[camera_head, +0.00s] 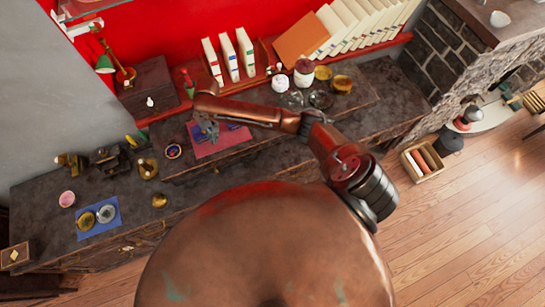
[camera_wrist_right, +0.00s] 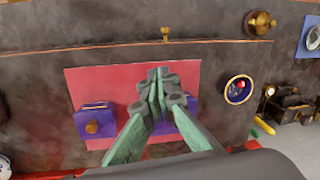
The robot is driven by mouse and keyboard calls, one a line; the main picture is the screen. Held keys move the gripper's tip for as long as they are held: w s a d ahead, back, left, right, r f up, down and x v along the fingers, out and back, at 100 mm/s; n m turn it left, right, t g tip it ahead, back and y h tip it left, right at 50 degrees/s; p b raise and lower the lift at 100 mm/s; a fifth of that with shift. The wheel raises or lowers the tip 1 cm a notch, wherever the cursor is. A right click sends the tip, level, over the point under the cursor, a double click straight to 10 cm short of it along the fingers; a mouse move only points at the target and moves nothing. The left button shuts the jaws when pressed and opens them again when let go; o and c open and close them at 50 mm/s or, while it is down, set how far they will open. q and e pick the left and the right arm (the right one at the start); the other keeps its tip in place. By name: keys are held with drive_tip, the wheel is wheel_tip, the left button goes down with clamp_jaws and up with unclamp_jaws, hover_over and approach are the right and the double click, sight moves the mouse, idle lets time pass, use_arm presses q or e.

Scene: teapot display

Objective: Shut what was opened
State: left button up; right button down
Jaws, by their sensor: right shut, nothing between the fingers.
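My right gripper (camera_head: 207,131) reaches over the red mat (camera_head: 212,148) on the dark counter. In the right wrist view its green and grey fingers (camera_wrist_right: 160,80) are shut together and empty, above the same mat (camera_wrist_right: 105,78). A purple box-like piece with a round gold knob (camera_wrist_right: 92,122) lies on the mat left of the fingers, apart from them. Another purple piece (camera_wrist_right: 186,130) is partly hidden behind the fingers. I cannot tell whether either piece is open, or whether the fingertips touch anything. My left gripper is not in view.
A small round dish with a red thing in it (camera_wrist_right: 239,90) sits beside the mat. A blue mat (camera_head: 98,218) with gold-coloured things lies at the counter's left. Jars (camera_head: 304,73) stand behind my right arm, and books (camera_head: 229,56) line the red shelf.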

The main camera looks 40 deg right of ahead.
drive_tip(key=s+f+n+t+y, duration=0.1)
drive_tip(key=s+f+n+t, duration=0.1)
drive_tip(key=s+f, duration=0.5)
drive_tip(key=s+d+m+t+h, duration=0.1)
drive_tip(key=s+d+t, duration=0.1)
drive_tip(key=s+d, duration=1)
drive_tip(key=shift+s+r+h, duration=0.3)
drive_tip(key=shift+s+r, duration=0.05)
drive_tip(key=shift+s, duration=0.85)
